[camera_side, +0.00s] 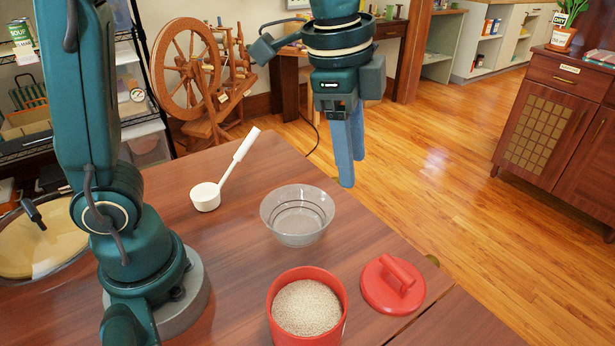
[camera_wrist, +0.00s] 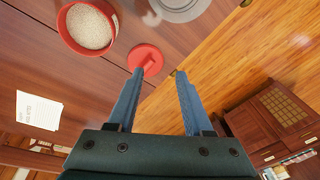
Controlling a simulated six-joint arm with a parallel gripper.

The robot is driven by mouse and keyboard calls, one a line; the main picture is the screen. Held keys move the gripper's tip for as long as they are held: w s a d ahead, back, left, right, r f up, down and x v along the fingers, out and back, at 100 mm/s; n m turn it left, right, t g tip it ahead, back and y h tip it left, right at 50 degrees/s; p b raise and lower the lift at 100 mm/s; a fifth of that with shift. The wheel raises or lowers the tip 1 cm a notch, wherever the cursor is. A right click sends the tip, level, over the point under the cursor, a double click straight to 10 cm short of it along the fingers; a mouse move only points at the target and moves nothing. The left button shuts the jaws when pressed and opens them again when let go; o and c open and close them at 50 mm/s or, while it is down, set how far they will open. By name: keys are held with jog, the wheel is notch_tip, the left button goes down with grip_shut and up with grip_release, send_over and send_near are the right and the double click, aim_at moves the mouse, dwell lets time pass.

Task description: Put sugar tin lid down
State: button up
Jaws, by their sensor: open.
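The red sugar tin lid (camera_side: 391,285) lies on the table with its bar handle up, to the right of the open red tin (camera_side: 279,317). The tin holds pale grainy sugar (camera_side: 307,307). In the wrist view the lid (camera_wrist: 146,59) lies beyond the left fingertip, and the tin (camera_wrist: 68,42) is at the upper left. My gripper (camera_side: 347,178) hangs high, behind the lid in the side view, with its blue fingers pointing down. In the wrist view my gripper (camera_wrist: 158,76) is open, with nothing between its fingers.
A clear glass bowl (camera_side: 297,214) stands on the table behind the tin. A white scoop (camera_side: 207,196) with a long handle lies to its left. A white paper (camera_wrist: 38,110) shows at the left of the wrist view. The table edge runs close to the lid.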

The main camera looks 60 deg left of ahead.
jog(key=s+a+f+n+t, duration=0.3)
jog(key=s+a+n, duration=0.3)
jog(key=s+n, duration=0.4)
jog(key=shift+s+f+n, duration=0.2)
jog(key=shift+s+n, duration=0.2)
jog(key=shift+n, duration=0.2)
